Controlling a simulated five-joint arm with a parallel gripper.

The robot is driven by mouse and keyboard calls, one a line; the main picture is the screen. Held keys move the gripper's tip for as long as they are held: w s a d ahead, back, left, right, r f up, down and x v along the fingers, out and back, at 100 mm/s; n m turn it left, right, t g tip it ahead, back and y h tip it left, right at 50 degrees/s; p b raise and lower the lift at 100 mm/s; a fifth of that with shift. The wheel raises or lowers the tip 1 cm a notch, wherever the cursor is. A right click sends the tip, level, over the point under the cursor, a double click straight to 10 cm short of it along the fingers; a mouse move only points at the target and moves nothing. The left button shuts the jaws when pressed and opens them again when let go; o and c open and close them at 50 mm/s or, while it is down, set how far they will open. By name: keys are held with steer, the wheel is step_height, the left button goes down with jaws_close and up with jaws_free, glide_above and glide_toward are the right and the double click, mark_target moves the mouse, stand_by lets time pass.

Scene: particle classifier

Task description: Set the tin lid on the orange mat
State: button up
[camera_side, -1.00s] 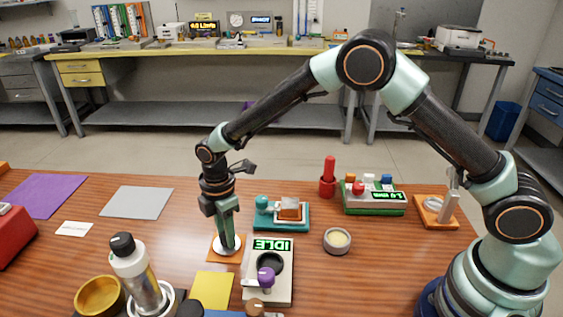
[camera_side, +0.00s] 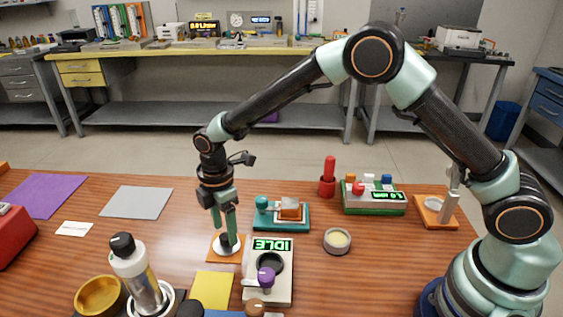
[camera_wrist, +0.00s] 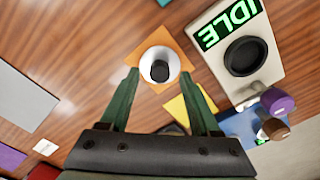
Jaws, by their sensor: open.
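The tin lid (camera_side: 235,247) is a pale round disc with a dark knob. It lies flat on the orange mat (camera_side: 214,258), with the mat's corners showing around it. In the wrist view the lid (camera_wrist: 173,61) sits near the middle of the orange mat (camera_wrist: 143,50). My gripper (camera_side: 223,232) is open just above the lid, its green fingers apart. In the wrist view my gripper (camera_wrist: 160,85) has its fingers spread wide with nothing between them, and the lid shows clear beyond them.
A white device with an IDLE display (camera_side: 283,275) stands just right of the mat. A yellow mat (camera_side: 212,290) lies in front. A teal device (camera_side: 296,221) and a small cup (camera_side: 337,240) are to the right. A grey mat (camera_side: 137,202) lies at the back left.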

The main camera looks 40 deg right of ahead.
mark_target(226, 235)
steer(key=s+d+r+m+t, duration=0.1)
steer(key=d+r+m, duration=0.15)
steer(key=r, duration=0.55)
steer(key=s+d+r+m, duration=0.1)
steer(key=d+r, duration=0.2)
steer(key=r, duration=0.5)
steer(key=s+d+r+m+t, duration=0.2)
steer(key=s+d+m, duration=0.5)
steer(key=s+d+r+m+t, duration=0.2)
steer(key=s+d+r+m, duration=0.1)
steer(key=s+d+m, duration=0.4)
steer(key=shift+s+d+t, duration=0.3)
steer(key=shift+s+d, duration=0.1)
